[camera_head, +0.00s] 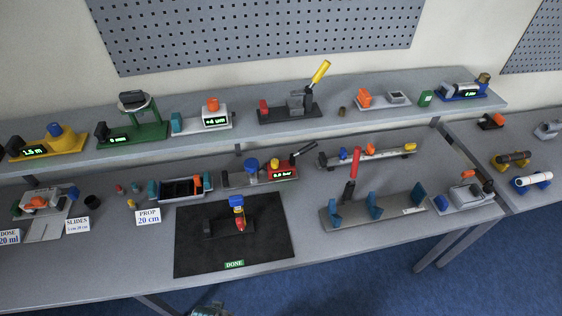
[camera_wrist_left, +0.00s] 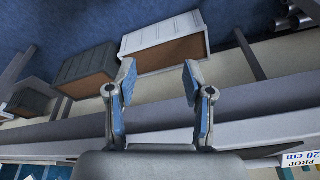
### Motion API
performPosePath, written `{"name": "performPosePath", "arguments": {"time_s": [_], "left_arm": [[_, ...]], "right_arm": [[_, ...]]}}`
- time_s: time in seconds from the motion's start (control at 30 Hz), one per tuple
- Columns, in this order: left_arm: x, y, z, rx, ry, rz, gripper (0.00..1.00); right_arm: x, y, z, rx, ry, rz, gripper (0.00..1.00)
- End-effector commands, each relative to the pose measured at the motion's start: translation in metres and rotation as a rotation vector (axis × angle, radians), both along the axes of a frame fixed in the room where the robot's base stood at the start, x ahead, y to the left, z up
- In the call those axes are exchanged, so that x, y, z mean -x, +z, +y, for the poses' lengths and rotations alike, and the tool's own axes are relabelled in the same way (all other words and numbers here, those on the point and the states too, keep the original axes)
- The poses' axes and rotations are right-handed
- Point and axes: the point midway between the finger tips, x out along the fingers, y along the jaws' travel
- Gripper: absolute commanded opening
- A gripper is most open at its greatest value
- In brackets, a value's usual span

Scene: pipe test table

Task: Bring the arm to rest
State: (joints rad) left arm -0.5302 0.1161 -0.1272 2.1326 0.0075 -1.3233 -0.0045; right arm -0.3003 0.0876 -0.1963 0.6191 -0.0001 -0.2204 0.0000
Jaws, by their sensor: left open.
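My left gripper (camera_wrist_left: 160,90) is open and empty in the left wrist view, its two blue-padded fingers spread apart. Behind the fingers are the grey edge of a table (camera_wrist_left: 60,132) and boxes lower down. My right gripper is in neither view.
A white crate (camera_wrist_left: 160,35) and a grey crate (camera_wrist_left: 85,65) show in the wrist view.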

Motion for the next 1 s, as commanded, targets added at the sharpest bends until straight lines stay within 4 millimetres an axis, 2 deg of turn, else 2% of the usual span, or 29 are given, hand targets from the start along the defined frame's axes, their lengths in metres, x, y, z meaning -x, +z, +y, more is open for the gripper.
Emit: {"name": "performPosePath", "arguments": {"time_s": [0.03, 0.17, 0.27, 0.3, 0.4, 0.5, 0.6, 0.73, 0.87, 1.0], "left_arm": [[0.001, -0.024, -0.002, -0.002, -0.001, 0.014, 0.52], [0.009, -0.09, -0.003, -0.004, -0.006, 0.04, 0.52], [0.027, -0.153, -0.002, -0.008, -0.011, 0.068, 0.52], [0.038, -0.18, -0.001, -0.009, -0.013, 0.08, 0.52], [0.072, -0.241, 0.003, -0.012, -0.02, 0.109, 0.52], [0.113, -0.289, 0.011, -0.015, -0.026, 0.133, 0.52], [0.152, -0.322, 0.019, -0.018, -0.03, 0.155, 0.52], [0.19, -0.343, 0.027, -0.019, -0.037, 0.171, 0.52], [0.207, -0.35, 0.031, -0.021, -0.038, 0.178, 0.52], [0.209, -0.35, 0.031, -0.021, -0.038, 0.178, 0.52]], "right_arm": [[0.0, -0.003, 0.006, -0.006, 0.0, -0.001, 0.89], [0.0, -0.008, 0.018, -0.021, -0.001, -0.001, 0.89], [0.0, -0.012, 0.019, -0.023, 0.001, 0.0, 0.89], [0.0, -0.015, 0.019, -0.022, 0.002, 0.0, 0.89], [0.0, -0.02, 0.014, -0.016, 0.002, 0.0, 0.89], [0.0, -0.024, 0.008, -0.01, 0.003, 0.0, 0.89], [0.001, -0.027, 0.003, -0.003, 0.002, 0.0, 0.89], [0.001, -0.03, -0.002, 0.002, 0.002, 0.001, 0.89], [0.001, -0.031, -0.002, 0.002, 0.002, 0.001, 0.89], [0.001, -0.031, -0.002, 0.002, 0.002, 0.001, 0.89]]}}
